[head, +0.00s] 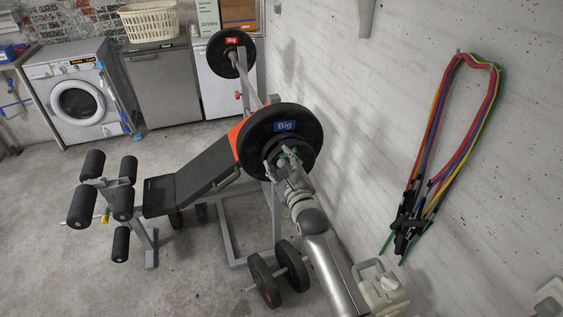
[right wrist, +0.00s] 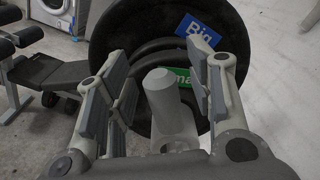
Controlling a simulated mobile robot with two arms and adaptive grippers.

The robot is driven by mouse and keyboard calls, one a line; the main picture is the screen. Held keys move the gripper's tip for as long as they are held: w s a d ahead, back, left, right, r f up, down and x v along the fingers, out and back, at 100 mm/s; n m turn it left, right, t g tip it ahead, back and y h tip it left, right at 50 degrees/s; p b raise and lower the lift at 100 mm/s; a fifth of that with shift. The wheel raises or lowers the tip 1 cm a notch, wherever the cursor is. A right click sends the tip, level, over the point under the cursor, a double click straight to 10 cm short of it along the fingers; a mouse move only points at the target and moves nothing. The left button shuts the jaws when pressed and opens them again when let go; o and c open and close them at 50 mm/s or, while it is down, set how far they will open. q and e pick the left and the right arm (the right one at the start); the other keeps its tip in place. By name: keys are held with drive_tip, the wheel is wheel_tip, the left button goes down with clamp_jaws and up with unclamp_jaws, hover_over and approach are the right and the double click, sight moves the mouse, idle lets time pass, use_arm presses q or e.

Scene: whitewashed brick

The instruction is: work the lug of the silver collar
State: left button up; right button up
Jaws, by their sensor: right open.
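The barbell lies on the bench rack, its near end loaded with a large black plate (head: 312,128) labelled "Big"; the same plate (right wrist: 232,22) fills the back of the right wrist view. My right gripper (head: 287,157) is at this end, with its fingers toward the plates. In the right wrist view the gripper (right wrist: 165,88) is open, with a finger on each side of a light grey cylindrical part (right wrist: 162,95). Gaps show between it and the fingers. I cannot tell whether this part is the bar end or the silver collar. The lug is not clearly visible. My left gripper is out of view.
The bench (head: 190,172) stands left of my arm. A dumbbell (head: 264,280) lies on the floor below. The white brick wall (head: 480,170), with hanging resistance bands (head: 433,150), is to the right. A washing machine (head: 77,98) stands at the back left.

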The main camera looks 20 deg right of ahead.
clamp_jaws()
drive_tip(key=shift+w, duration=0.1)
idle(0.3)
drive_tip(key=shift+w+a, duration=0.1)
drive_tip(key=shift+a+f+n, duration=0.25)
drive_tip(key=shift+a+n, duration=0.05)
drive_tip(key=shift+n, duration=0.5)
